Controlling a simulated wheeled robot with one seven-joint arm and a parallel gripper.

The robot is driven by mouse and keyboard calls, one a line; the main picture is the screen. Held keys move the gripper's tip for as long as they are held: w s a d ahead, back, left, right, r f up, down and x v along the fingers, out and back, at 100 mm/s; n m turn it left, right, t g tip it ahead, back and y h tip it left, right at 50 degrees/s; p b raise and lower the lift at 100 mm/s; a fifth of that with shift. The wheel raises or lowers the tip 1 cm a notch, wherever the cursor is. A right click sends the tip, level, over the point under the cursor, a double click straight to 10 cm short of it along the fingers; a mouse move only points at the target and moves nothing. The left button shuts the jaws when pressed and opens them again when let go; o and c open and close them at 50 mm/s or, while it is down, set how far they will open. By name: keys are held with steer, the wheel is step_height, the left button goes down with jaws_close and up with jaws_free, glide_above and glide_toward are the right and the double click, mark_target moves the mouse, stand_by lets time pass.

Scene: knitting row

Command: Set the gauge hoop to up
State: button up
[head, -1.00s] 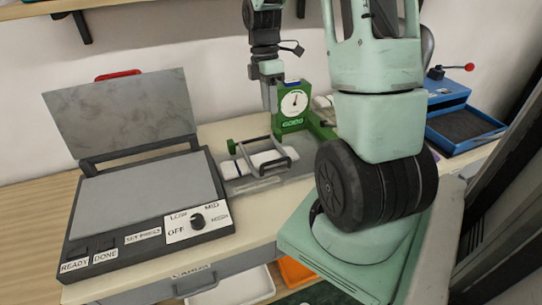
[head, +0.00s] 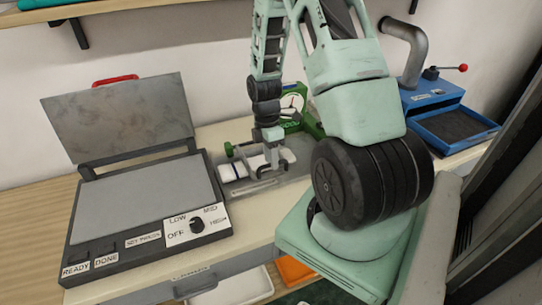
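The gauge is a green unit with a round white dial (head: 292,101) on the bench, partly hidden behind my arm. In front of it, a pale grey bed (head: 240,187) carries a white roll (head: 240,174). The grey gauge hoop (head: 288,156) is at the roll, low over the bed, and my gripper covers much of it. My gripper (head: 274,163) points down right at the hoop. I cannot tell whether it touches the hoop or whether its fingers are apart.
A press with its lid raised (head: 120,120) and a dial marked OFF, LOW, MID, HIGH (head: 197,227) stands to the left. A blue machine with a red-knobbed lever (head: 440,105) stands to the right. A white bin (head: 240,285) and an orange bin (head: 294,270) are below the bench.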

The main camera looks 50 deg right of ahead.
jaws_close()
